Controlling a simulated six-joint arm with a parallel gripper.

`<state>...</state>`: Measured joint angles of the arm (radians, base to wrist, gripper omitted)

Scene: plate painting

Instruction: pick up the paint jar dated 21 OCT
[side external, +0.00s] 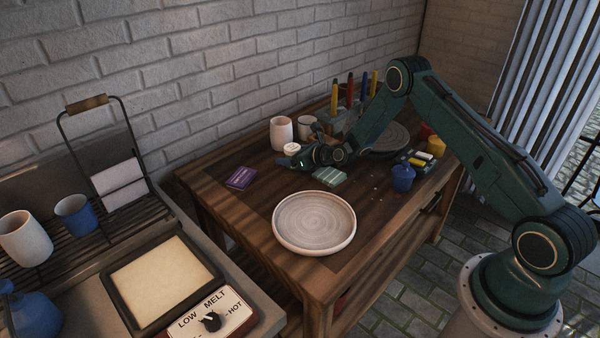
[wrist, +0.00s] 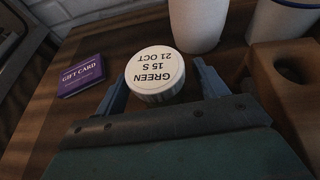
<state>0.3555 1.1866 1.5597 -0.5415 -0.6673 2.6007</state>
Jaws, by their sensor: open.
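The paint jar dated 21 OCT shows its round white lid (wrist: 155,72) in the wrist view, with the words GREEN, 15 S and 21 OCT upside down. It stands on the wooden table. My gripper (wrist: 161,88) is open, with one blue-grey finger on each side of the jar. I cannot tell whether the fingers touch it. The jar's body is mostly hidden below the lid. In the side external view the jar's white lid (side external: 292,149) shows just beside my gripper (side external: 292,160), near the back of the table.
A white cup (side external: 281,134) stands close behind the jar. A purple gift card (side external: 240,177) lies to the left. A wooden block with a hole (wrist: 290,70) is at right in the wrist view. A pale plate (side external: 314,222) and a blue pot (side external: 402,178) are nearer the front.

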